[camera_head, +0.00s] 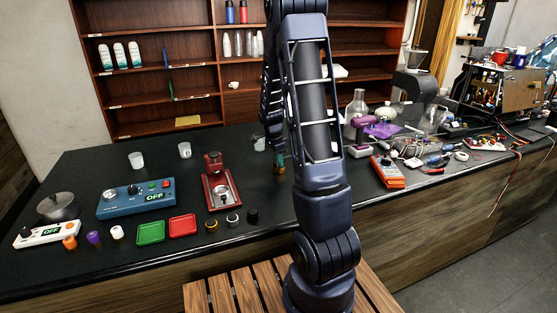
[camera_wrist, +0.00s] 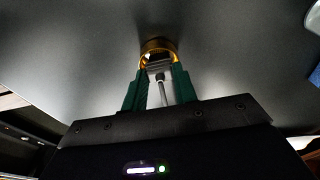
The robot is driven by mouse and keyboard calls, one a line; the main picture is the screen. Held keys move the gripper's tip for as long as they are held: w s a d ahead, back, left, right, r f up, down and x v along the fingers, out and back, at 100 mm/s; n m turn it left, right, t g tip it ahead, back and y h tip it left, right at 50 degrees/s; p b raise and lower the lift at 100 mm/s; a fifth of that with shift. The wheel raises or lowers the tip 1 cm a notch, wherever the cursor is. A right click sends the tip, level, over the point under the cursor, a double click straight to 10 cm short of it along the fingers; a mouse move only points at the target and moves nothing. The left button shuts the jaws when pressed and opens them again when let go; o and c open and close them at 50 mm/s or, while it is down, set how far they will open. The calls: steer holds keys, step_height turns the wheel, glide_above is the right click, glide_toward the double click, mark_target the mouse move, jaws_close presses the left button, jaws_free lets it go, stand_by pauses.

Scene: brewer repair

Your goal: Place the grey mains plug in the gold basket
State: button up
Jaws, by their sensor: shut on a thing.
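My gripper (camera_wrist: 160,68) has green fingers and is shut on a dark grey block, apparently the grey mains plug (camera_wrist: 158,62), with a pale cord or rod running back toward the palm. A gold ring-shaped rim, apparently the gold basket (camera_wrist: 158,42), shows just past the fingertips in the wrist view. The plug overlaps its opening; I cannot tell whether it is inside or in front. In the head view my gripper (camera_head: 280,158) is low over the counter, partly hidden by my arm, with a small gold patch at its tips. The plug cannot be made out there.
The black counter (camera_head: 120,175) holds a red press-like device (camera_head: 218,182), a blue control box (camera_head: 136,198) and green and red trays (camera_head: 151,231) on the left. Several tools and an orange meter (camera_head: 388,172) crowd the right. Small round caps (camera_head: 211,225) lie near the front edge.

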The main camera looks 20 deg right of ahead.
steer(key=o, duration=1)
steer(key=shift+o, duration=0.2)
steer(key=shift+r, duration=3.5)
steer(key=s+a+r+n+t, duration=0.1)
steer(key=s+a+r+n, duration=0.1)
steer(key=s+r+n, duration=0.3)
steer(key=s+a+r+n+t+y, duration=0.1)
steer(key=s+r+n, duration=0.5)
steer(key=s, duration=0.8)
steer(key=s+a+r+n+t, duration=0.2)
steer(key=s+a+r+n, duration=0.3)
steer(key=s, duration=0.5)
steer(key=shift+a+r+n+t+y, duration=0.2)
steer(key=shift+r+n+t+y, duration=0.15)
steer(key=shift+r+n, duration=0.45)
steer(key=shift+f, duration=0.2)
